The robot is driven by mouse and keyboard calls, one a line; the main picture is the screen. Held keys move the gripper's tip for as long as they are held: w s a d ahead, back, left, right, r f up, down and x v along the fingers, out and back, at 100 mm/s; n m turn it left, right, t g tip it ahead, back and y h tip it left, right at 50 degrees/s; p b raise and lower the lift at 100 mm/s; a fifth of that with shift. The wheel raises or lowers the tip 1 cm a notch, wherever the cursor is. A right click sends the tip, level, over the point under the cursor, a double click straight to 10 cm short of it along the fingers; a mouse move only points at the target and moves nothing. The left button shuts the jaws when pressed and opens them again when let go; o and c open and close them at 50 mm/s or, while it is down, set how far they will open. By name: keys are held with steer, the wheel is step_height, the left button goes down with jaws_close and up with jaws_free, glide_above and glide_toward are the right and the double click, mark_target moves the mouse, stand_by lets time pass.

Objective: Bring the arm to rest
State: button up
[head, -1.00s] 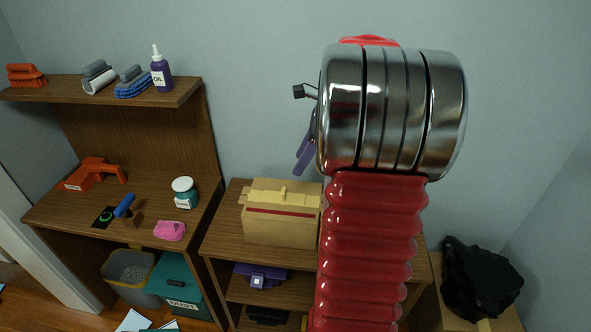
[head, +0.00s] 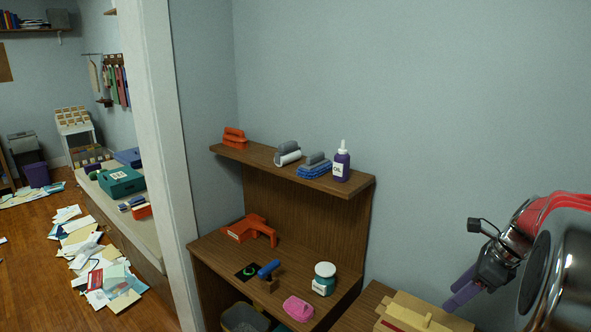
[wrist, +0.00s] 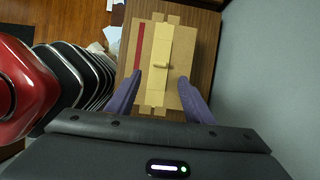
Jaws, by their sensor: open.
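My gripper (head: 463,289) has purple fingers and hangs at the right of the head view, in front of the wall. In the wrist view my gripper (wrist: 158,95) is open, with its two fingers apart and nothing between them. Below it in that view is a tan box (wrist: 183,62) with a yellow strip and a red stripe, on a wooden surface. The top of this box also shows at the bottom edge of the head view (head: 425,318). I cannot tell the exact height of the fingers above it.
Papers (head: 95,262) litter the floor beyond the white door post (head: 160,150).

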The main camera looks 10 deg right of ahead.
mark_target(428, 317)
steer(key=x, duration=1)
steer(key=shift+f, duration=0.1)
steer(key=shift+r, duration=0.2)
